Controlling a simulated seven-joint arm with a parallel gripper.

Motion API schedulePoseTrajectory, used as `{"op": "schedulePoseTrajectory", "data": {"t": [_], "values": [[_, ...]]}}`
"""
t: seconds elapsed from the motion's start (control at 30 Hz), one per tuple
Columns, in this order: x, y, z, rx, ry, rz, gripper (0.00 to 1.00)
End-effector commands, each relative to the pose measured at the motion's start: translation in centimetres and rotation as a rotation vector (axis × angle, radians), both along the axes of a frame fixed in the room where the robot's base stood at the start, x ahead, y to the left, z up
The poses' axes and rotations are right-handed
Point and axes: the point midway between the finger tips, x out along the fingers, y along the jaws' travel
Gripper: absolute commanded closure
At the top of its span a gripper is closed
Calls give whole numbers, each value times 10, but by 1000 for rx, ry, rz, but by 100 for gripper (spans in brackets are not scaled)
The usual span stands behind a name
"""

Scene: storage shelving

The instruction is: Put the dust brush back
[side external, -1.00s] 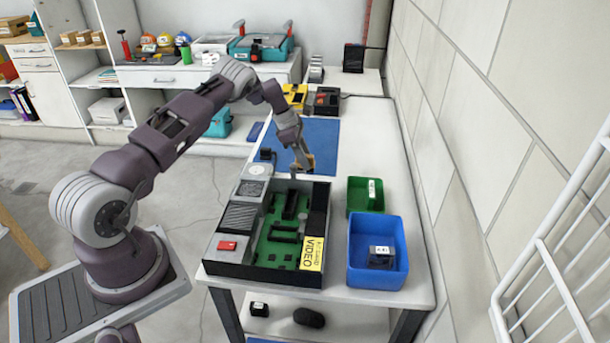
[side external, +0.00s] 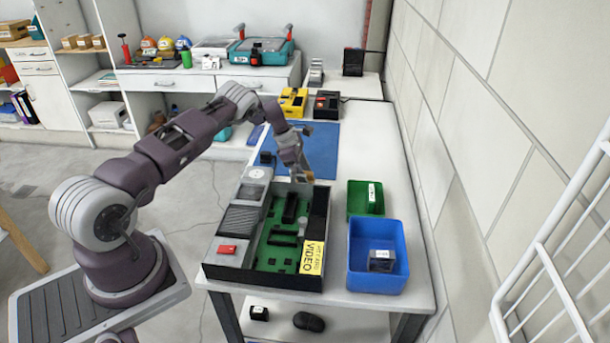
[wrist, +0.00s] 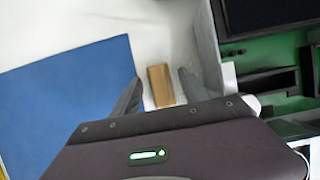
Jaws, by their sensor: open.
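A tan wooden piece, which looks like part of the dust brush (wrist: 161,85), shows in the wrist view on the white tabletop, between the blue mat and the black-rimmed case. My gripper (wrist: 160,90) is open, with one finger on each side of the tan piece. I cannot tell whether the fingers touch it. In the side view my gripper (side external: 302,177) points down at the far edge of the case, and a bit of tan (side external: 308,176) shows beside the fingertips. The bristles cannot be made out.
The open case (side external: 212,272) with a green circuit board and a yellow VIDEO label stands in front of my gripper. A green bin (side external: 352,203) and a blue bin (side external: 375,283) stand to its right. The blue mat (side external: 322,150) lies behind.

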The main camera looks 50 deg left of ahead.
Motion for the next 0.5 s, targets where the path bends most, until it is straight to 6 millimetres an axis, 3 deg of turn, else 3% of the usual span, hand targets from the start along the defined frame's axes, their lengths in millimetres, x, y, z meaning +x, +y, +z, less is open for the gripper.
{"op": "schedulePoseTrajectory", "data": {"t": [0.17,0.5], "values": [[-2,4,14,1,-2,3,48],[-26,27,94,2,-3,0,48]]}}
